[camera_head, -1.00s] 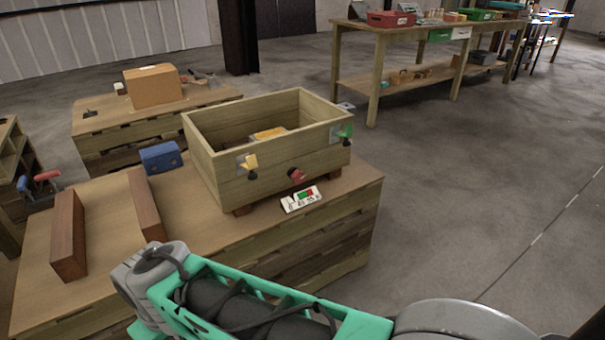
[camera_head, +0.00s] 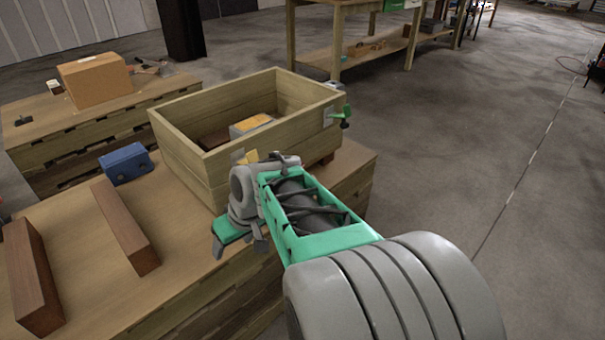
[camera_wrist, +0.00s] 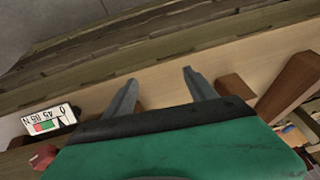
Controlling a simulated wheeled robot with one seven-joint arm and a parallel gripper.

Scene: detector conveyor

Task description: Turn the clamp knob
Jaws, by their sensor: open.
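A wooden box (camera_head: 190,160) stands on the pallet table. A yellow clamp (camera_head: 248,156) on its front wall is partly hidden by my arm. A green clamp (camera_head: 344,114) sits at its right corner. A red knob (camera_wrist: 43,156) shows at the lower left of the wrist view, partly cut off by my gripper body; my arm hides it in the head view. My gripper (camera_head: 238,246) is in front of the box, above the table's front edge. In the wrist view its two fingers (camera_wrist: 160,78) are apart with nothing between them. Which part is the clamp knob is unclear.
A scale card (camera_wrist: 52,119) lies left of the fingers in the wrist view. Two brown wooden bars (camera_head: 125,228) and a blue case (camera_head: 125,163) are on the table to the left. The floor (camera_head: 480,150) to the right is clear.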

